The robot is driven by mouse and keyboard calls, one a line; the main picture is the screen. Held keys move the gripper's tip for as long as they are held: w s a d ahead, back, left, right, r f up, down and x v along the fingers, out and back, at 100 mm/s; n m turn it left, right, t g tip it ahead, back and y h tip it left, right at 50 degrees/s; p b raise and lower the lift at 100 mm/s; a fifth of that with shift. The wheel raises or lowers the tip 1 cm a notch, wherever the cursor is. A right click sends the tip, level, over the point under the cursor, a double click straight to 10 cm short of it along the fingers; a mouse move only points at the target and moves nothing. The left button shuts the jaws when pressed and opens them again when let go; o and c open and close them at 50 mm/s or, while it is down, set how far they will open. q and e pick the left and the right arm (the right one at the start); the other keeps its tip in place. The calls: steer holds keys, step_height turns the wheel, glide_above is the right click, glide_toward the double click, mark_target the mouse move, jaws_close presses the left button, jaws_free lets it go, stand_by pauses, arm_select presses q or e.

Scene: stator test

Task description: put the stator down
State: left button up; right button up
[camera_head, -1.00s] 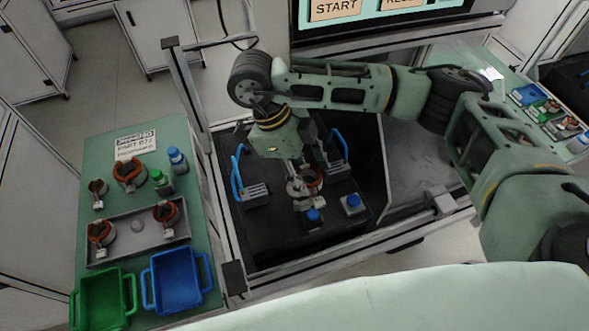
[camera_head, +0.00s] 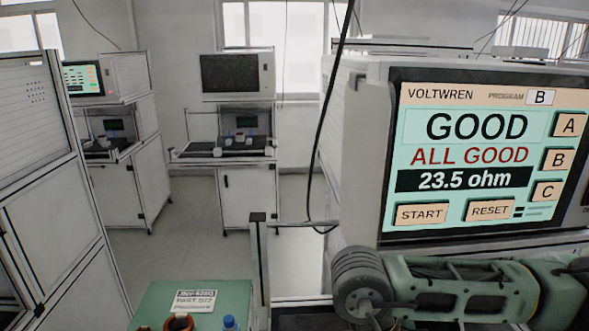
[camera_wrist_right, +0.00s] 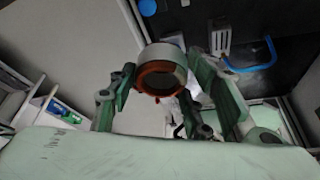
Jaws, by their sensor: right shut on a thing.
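In the right wrist view my right gripper (camera_wrist_right: 160,88) is shut on a stator (camera_wrist_right: 165,54), a grey ring with an orange-brown winding. The fingers are on either side of the ring, which is held above the floor at the edge of the dark test bed (camera_wrist_right: 287,45). In the head view only my right arm shows at the bottom right; its gripper is below the picture. The tester screen (camera_head: 470,150) reads GOOD, ALL GOOD and 23.5 ohm, with program B. My left gripper is in neither current view.
A green table (camera_head: 235,295) shows at the bottom of the head view, with part of another stator (camera_head: 180,322), a blue-capped bottle (camera_head: 230,322) and a label card (camera_head: 194,300). A blue handle (camera_wrist_right: 252,68) and grey block (camera_wrist_right: 220,40) are on the test bed.

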steer(key=w+d+r+n+t+y+b, duration=0.1)
steer(key=w+r+n+t, duration=0.2)
steer(key=n, duration=0.6)
steer(key=w+r+n+t+y+b, duration=0.1)
steer(key=w+r+n+t, duration=0.2)
steer(key=r+n, duration=0.3)
steer(key=w+n, duration=0.1)
steer(key=n, duration=0.2)
steer(key=shift+d+n+y, duration=0.35)
steer(key=shift+n+y, duration=0.05)
